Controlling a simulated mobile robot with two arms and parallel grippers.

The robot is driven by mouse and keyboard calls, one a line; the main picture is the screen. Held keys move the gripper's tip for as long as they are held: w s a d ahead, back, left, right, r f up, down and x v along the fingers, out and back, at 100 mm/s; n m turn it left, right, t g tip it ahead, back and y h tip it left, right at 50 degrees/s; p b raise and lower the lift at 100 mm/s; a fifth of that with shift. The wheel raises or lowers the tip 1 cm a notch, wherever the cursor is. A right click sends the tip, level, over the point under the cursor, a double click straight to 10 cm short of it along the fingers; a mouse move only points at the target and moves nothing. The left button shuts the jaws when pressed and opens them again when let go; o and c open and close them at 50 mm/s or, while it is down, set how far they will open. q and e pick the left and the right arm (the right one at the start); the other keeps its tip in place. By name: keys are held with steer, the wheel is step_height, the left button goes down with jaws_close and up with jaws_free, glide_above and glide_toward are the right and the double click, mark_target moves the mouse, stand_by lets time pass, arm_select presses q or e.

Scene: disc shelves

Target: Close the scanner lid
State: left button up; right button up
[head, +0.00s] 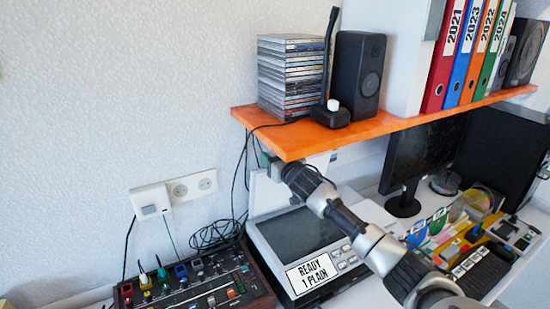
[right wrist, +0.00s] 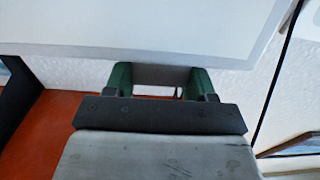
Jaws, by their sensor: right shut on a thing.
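The scanner (head: 305,235) stands below the orange shelf, with its dark glass bare and a "READY 1 PLAIN" label on its front. Its pale lid (head: 264,194) stands raised at the back, partly hidden by the shelf and my right arm. My right gripper (head: 268,160) is at the lid's upper part, just under the shelf's edge. In the right wrist view its green fingers (right wrist: 160,78) are shut on the edge of the white lid (right wrist: 150,28). My left gripper is not in view.
The orange shelf (head: 290,141) overhangs closely, bearing a disc stack (head: 290,80), a headset stand (head: 330,112), a speaker (head: 357,75) and binders. A mixer (head: 195,287) with cables stands left of the scanner. A monitor (head: 425,150) and cluttered trays stand right.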

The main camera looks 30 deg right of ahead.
steer(key=s+f+t+b, duration=0.3)
steer(key=s+b, duration=0.3)
steer(key=b, duration=0.3)
steer(key=s+f+t+b, duration=0.3)
steer(key=s+t+b, duration=0.1)
steer(key=s+b, duration=0.3)
steer(key=shift+a+f+b, duration=0.35)
steer(key=shift+b, duration=0.9)
steer(key=shift+s, duration=0.1)
steer(key=o, duration=1.3)
